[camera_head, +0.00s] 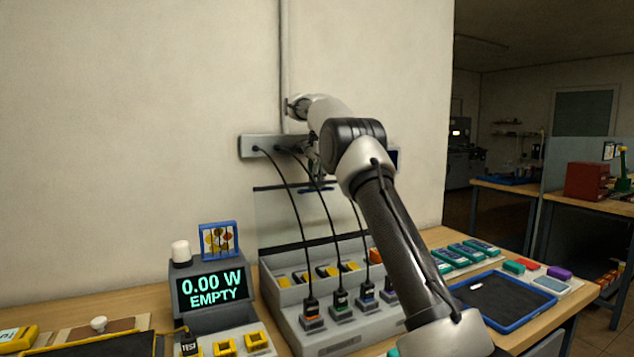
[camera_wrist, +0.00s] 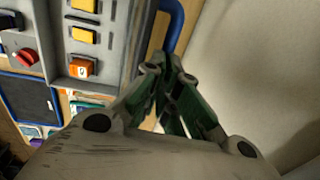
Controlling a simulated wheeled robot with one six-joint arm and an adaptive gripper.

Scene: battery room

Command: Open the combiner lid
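The combiner (camera_head: 345,340) is a grey box on the bench with yellow switches and several black cables plugged into its front. Its clear lid (camera_head: 285,218) stands raised behind the switches, with a dark bar along its top edge and another along its bottom. My gripper (camera_head: 316,178) is at the lid's top edge, partly hidden by my arm. In the wrist view, my gripper's fingers (camera_wrist: 168,66) are drawn together beside a blue handle (camera_wrist: 178,25). I cannot tell whether they touch it. The combiner's yellow switches and one orange switch (camera_wrist: 82,68) also show there.
A grey cable strip (camera_head: 262,146) is on the wall behind the lid. A display (camera_head: 211,290) reading 0.00 W EMPTY stands left of the combiner. A blue-rimmed tray (camera_head: 512,327) and several teal modules (camera_head: 462,252) lie to the right. The wall is close behind.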

